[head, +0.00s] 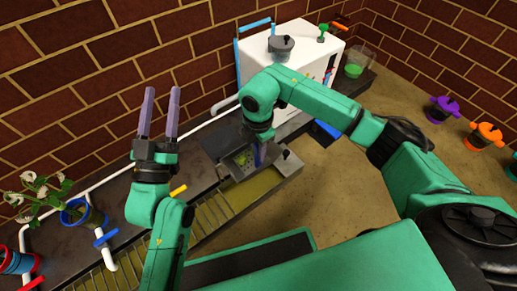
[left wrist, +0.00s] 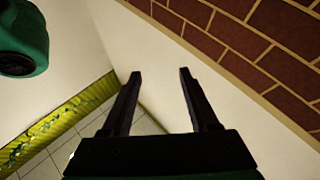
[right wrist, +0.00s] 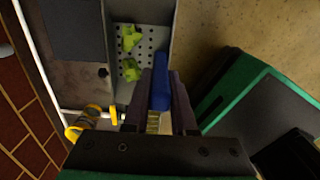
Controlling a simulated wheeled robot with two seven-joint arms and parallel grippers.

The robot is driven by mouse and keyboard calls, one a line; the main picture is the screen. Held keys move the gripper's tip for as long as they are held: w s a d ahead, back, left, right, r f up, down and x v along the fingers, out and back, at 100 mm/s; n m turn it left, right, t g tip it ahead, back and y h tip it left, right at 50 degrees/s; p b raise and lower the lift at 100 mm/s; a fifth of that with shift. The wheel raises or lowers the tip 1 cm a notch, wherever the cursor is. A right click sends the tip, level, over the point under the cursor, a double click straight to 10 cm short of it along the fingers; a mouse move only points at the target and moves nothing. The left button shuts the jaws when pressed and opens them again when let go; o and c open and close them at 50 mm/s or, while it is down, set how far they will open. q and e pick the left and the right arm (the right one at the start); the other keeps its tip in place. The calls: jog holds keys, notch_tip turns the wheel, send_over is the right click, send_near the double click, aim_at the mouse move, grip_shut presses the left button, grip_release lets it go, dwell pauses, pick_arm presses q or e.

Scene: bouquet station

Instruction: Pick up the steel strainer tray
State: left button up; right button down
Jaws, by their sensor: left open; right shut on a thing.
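The steel strainer tray (right wrist: 138,42), a perforated grey tray with green scraps on it, sits in the sink-like channel; it also shows in the head view (head: 240,161). My right gripper (right wrist: 160,78) reaches down at the tray's near end and is shut on a blue handle (right wrist: 160,92). In the head view the blue part (head: 257,154) stands at the tray's right side. My left gripper (head: 161,92) is open and empty, pointing up near the brick wall, away from the tray.
A yellow slatted trough (head: 212,214) runs along the bench front. A white cabinet (head: 290,62) stands behind my right arm. A blue pot with white flowers (head: 75,212) is at left.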

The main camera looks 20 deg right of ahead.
pick_arm(q)
jog(key=shift+s+d+f+n+g+y+p, duration=0.4)
jog(key=shift+s+f+g, duration=0.95)
jog(key=shift+f, duration=3.25)
jog(key=shift+s+d+f+n+g+y+p, duration=0.4)
jog(key=shift+s+f+g, duration=0.95)
jog(key=shift+f, duration=3.25)
pick_arm(e)
jog(key=shift+r+p, duration=0.35)
jog(key=shift+r, duration=1.2)
jog(key=shift+r+p, duration=0.1)
jog(key=shift+p, duration=0.25)
jog(key=shift+r+p, duration=0.5)
jog(key=shift+r, duration=0.3)
jog(key=shift+r+p, duration=0.5)
jog(key=shift+p, duration=0.2)
pick_arm(q)
jog(key=s+f+g, duration=0.5)
jog(key=s+f, duration=0.2)
jog(key=shift+s+d+f, duration=0.15)
jog(key=shift+s+d, duration=0.05)
jog(key=shift+d, duration=0.15)
